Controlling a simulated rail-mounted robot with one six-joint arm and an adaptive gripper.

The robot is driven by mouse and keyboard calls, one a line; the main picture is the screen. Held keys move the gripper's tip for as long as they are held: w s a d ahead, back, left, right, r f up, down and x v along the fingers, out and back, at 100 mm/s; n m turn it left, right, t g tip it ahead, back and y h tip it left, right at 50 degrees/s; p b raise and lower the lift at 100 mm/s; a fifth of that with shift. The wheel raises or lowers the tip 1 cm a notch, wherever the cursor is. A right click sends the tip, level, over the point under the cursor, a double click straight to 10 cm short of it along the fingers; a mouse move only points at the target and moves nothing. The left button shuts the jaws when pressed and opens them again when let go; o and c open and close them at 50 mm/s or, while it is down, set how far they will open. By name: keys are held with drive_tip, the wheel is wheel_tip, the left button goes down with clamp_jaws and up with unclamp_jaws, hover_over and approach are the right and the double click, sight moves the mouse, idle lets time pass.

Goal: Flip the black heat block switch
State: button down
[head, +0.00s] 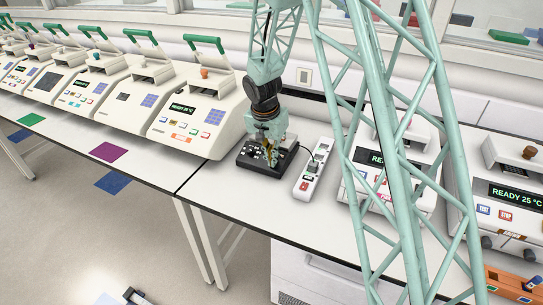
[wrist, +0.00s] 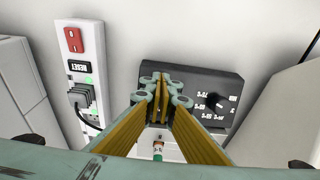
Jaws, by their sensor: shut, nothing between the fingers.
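The black heat block (head: 250,163) is a low black box on the white bench, with white markings on its top. In the wrist view it (wrist: 190,78) lies behind and right of the fingertips, with a round black knob or switch (wrist: 214,101) among white labels. My gripper (head: 271,160) points down over the block in the head view and hides part of its top. In the wrist view my gripper (wrist: 162,82) is shut and empty, its yellow fingers together at the block's left part. I cannot tell whether the tips touch it.
A white power strip (head: 318,157) with a red switch (wrist: 85,40) and a plugged-in black cord lies beside the block. Thermal cyclers (head: 203,110) stand left of it, and others (head: 425,165) to the right.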

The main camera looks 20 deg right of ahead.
drive_tip(key=shift+f, duration=0.3)
drive_tip(key=shift+w, duration=0.1)
